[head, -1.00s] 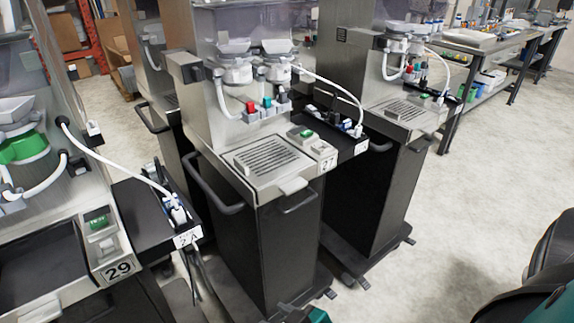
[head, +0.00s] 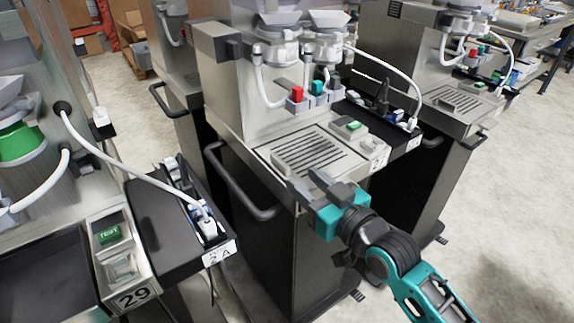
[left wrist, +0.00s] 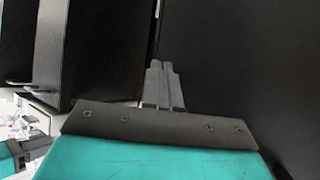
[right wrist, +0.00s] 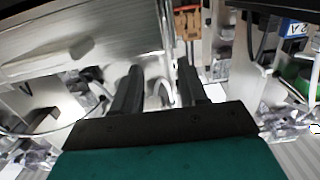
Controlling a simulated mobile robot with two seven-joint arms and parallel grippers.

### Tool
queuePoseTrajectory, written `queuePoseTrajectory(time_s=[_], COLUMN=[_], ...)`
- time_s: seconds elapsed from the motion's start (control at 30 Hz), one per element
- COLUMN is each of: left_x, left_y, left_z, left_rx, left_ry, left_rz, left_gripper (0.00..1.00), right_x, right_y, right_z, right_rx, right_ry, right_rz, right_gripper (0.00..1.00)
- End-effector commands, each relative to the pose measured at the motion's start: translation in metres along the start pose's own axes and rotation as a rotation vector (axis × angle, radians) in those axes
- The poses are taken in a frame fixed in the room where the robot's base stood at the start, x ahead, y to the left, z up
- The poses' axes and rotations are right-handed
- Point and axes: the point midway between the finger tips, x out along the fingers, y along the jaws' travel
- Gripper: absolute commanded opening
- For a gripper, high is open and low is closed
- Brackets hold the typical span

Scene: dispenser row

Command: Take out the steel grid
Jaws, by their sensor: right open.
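The steel grid (head: 308,151) is a slotted plate lying flat in the top of the middle dispenser's front shelf. My right gripper (head: 308,183) is open and empty in front of the shelf's front edge, close to the grid's near side but apart from it. The right wrist view shows its two fingers (right wrist: 158,82) spread with nothing between them; I cannot make out the grid there. My left gripper (left wrist: 163,66) shows only in the left wrist view, fingers together and empty, before dark panels.
The middle dispenser has a side handle (head: 240,188) and a green-button box (head: 350,128) beside the grid. A white cable (head: 395,70) arches at its right. Another slotted grid (head: 455,98) is on the right dispenser. Open floor (head: 520,200) lies at right.

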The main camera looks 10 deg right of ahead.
Motion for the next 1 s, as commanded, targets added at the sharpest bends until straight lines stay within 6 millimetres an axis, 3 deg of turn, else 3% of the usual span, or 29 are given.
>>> queuePoseTrajectory(time_s=[0.2,0.4,0.87,1.0], left_x=[0.001,0.002,0.005,0.005], left_y=[0.001,0.001,0.0,0.0], left_z=[0.002,0.003,-0.003,-0.003], left_rx=[0.0,0.0,0.002,0.002], left_ry=[-0.002,-0.001,0.012,0.012], left_rz=[0.002,0.002,0.0,0.0], left_gripper=[0.0,0.0,0.0,0.0], right_x=[0.044,0.071,0.082,0.082], right_y=[0.0,0.0,0.0,0.0], right_z=[-0.001,0.0,0.0,0.0], right_rx=[0.001,0.001,0.0,0.0], right_ry=[0.003,0.001,-0.001,-0.001], right_rz=[0.0,0.001,0.0,0.001], right_gripper=[0.43,0.43,0.43,0.29])
